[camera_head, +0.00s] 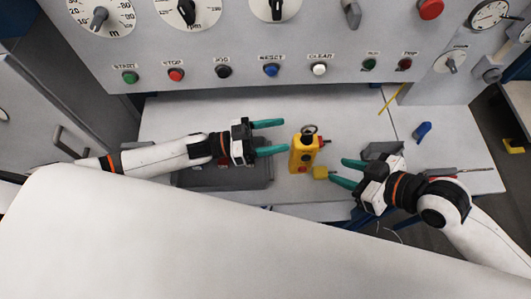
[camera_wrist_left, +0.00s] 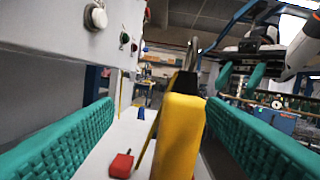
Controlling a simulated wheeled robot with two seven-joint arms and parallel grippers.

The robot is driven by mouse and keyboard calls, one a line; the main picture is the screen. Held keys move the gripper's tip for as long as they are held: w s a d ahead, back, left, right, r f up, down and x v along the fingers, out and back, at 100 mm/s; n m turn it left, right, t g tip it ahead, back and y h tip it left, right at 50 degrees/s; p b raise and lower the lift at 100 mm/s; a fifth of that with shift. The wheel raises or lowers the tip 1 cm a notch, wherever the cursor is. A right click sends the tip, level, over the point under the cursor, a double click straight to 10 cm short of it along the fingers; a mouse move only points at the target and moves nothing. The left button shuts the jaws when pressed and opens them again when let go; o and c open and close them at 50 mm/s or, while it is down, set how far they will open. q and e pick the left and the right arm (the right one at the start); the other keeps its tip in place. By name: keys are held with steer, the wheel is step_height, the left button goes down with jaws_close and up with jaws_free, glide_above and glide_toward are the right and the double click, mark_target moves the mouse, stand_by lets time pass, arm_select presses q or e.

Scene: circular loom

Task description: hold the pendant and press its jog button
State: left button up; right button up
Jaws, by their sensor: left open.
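The yellow pendant (camera_head: 301,158) stands upright on the light bench, with a dark top, a metal ring above it and a red button low on its face. In the left wrist view the pendant (camera_wrist_left: 178,140) rises ahead between the green fingers, nearer the right one, with a gap to the left one. My left gripper (camera_head: 284,136) is open just left of the pendant. My right gripper (camera_head: 337,172) is open to the lower right of the pendant, its fingertips by a small yellow piece (camera_head: 320,172). I cannot make out the jog button on the pendant.
A grey panel (camera_head: 330,88) with dials and a row of coloured buttons stands behind. A dark tray (camera_head: 255,180) lies under my left gripper. A red block (camera_wrist_left: 121,164) lies beyond the left fingers. A blue item (camera_head: 422,131) lies at the right.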

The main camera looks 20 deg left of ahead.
mark_target(312, 152)
arm_select(q)
steer(key=s+f, duration=0.1)
steer(key=s+f+m, duration=0.1)
steer(key=f, duration=0.1)
steer(key=s+a+f+m+g+y, duration=0.1)
steer(key=f, duration=0.1)
steer(key=shift+a+f, duration=0.1)
steer(key=shift+f, duration=0.25)
steer(key=x, duration=1.2)
steer(key=shift+s+f, duration=0.1)
steer(key=shift+f, duration=0.05)
